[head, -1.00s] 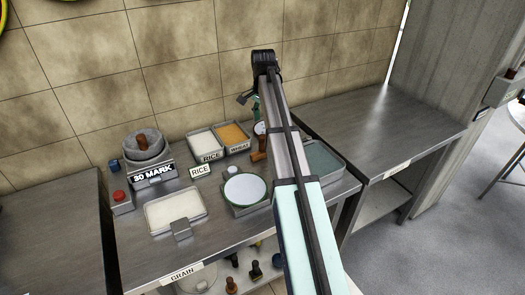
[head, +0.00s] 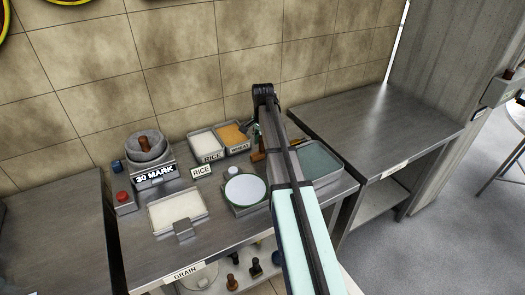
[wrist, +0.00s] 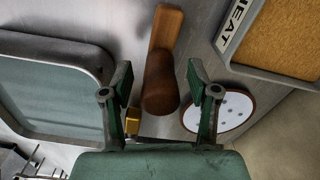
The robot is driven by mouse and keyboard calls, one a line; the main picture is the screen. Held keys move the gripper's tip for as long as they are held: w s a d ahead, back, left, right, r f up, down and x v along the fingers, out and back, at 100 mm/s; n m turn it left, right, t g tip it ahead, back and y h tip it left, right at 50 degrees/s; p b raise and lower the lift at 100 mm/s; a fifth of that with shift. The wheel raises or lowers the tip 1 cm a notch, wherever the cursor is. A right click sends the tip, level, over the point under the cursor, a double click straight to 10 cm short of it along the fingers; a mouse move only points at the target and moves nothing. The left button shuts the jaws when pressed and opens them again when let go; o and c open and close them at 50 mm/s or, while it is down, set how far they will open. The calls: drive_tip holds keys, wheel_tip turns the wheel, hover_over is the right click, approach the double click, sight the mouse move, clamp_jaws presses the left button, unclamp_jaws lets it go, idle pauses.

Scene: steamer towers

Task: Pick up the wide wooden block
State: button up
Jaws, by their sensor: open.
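A brown wooden piece lies between my fingers in the wrist view: a lighter flat wooden block (wrist: 168,24) with a darker rounded part (wrist: 160,85) at its near end. It also shows as a small brown shape in the head view (head: 258,152), partly hidden by my arm. My gripper (wrist: 157,78) is open, with one green finger on each side of the darker part and gaps visible on both sides. The depth between fingertips and wood is hard to tell. In the head view my gripper is mostly hidden behind my arm.
A wheat tray (wrist: 286,72) is on the right in the wrist view, above a round white dotted disc (wrist: 207,112). A grey-green tray (wrist: 50,50) is on the left. A small yellow block (wrist: 132,120) is close to the left finger. The wall stands behind.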

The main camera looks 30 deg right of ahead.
drive_tip(key=shift+f, duration=0.45)
drive_tip(key=shift+c, duration=0.4)
clamp_jaws()
drive_tip(key=shift+r, duration=0.1)
wheel_tip(320, 180, up, 20)
drive_tip(key=b, duration=0.3)
drive_tip(key=shift+b, duration=0.35)
